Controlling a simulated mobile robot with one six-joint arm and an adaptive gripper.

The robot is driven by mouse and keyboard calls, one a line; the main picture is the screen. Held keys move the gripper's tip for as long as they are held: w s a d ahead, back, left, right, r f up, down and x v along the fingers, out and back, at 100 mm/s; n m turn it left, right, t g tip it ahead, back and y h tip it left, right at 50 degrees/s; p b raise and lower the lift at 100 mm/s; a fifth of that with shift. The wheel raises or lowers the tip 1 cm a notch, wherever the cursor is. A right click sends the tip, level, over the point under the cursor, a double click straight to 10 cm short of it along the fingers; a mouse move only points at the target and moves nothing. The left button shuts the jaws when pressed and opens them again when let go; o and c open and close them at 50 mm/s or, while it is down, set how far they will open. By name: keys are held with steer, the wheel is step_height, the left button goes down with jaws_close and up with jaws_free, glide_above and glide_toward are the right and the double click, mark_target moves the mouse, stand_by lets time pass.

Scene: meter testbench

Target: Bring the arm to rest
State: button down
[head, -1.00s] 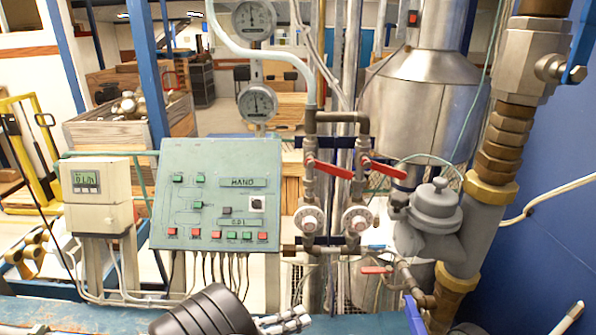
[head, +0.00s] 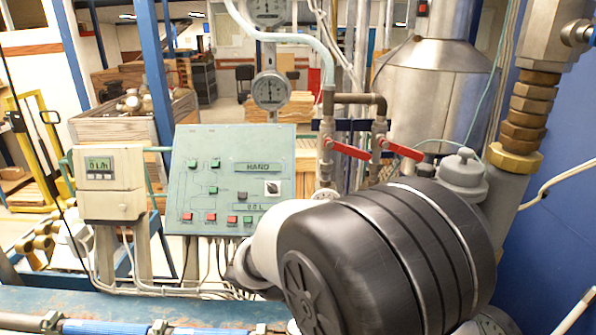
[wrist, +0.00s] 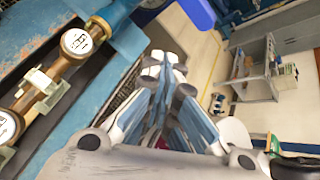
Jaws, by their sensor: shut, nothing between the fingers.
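My gripper (wrist: 165,65) shows in the wrist view with its blue and grey fingers together and nothing between them. It is above the floor, just right of the blue bench edge (wrist: 125,45). In the head view a large black joint of my arm (head: 385,265) fills the lower right middle. It hides the lower valves and part of the grey pipe body. My gripper is not visible in the head view.
A green control panel (head: 230,180) and a flow display box (head: 105,180) stand behind the bench (head: 60,300). Red-handled valves (head: 350,150) are behind my arm. A brass pipe with round meters (wrist: 75,42) lies on the bench. A grey cart (wrist: 258,70) stands farther off.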

steer(key=s+d+m+t+y+b, duration=0.1)
steer(key=s+m+t+y+b, duration=0.3)
steer(key=m, duration=2)
steer(key=s+y+b, duration=0.3)
steer(key=s+y, duration=0.4)
steer(key=s, duration=0.5)
steer(key=shift+s+f+m+t+b, duration=0.3)
steer(key=shift+f+m+t, duration=0.05)
steer(key=shift+m+t, duration=0.05)
